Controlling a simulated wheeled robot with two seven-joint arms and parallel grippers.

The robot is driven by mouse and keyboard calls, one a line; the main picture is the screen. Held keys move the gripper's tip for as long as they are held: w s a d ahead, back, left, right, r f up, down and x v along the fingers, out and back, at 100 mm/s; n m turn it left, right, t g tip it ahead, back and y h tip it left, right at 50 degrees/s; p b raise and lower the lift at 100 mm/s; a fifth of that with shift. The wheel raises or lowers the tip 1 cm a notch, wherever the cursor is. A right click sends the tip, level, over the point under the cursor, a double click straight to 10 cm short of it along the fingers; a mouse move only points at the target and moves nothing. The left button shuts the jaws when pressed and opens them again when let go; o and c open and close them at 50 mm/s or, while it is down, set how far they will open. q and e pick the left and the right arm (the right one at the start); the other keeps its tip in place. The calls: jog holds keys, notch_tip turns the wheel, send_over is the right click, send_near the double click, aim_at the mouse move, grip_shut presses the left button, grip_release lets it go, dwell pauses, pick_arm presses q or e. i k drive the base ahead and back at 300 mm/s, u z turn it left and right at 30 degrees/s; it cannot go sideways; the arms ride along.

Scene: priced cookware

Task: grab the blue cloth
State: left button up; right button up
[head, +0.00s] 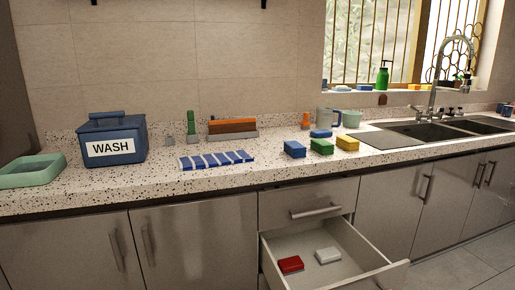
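A small blue block-like piece (294,149), perhaps a folded cloth or a sponge, lies on the speckled counter, left of a green one (321,146) and a yellow one (347,143). Another blue piece (321,133) lies just behind them. A flat blue-and-white striped piece (217,160) lies further left on the counter. I cannot tell for sure which of these is the blue cloth. Neither of my grippers is in view.
A blue lidded box marked WASH (112,138) and a green tray (32,171) stand at the left. An open drawer (345,250) holds a red and a white piece and juts out below the counter. A sink (425,132) is at the right.

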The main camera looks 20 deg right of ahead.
aim_at(294, 149)
jog(key=u, duration=0.3)
jog(key=i, duration=1)
jog(key=z, duration=0.2)
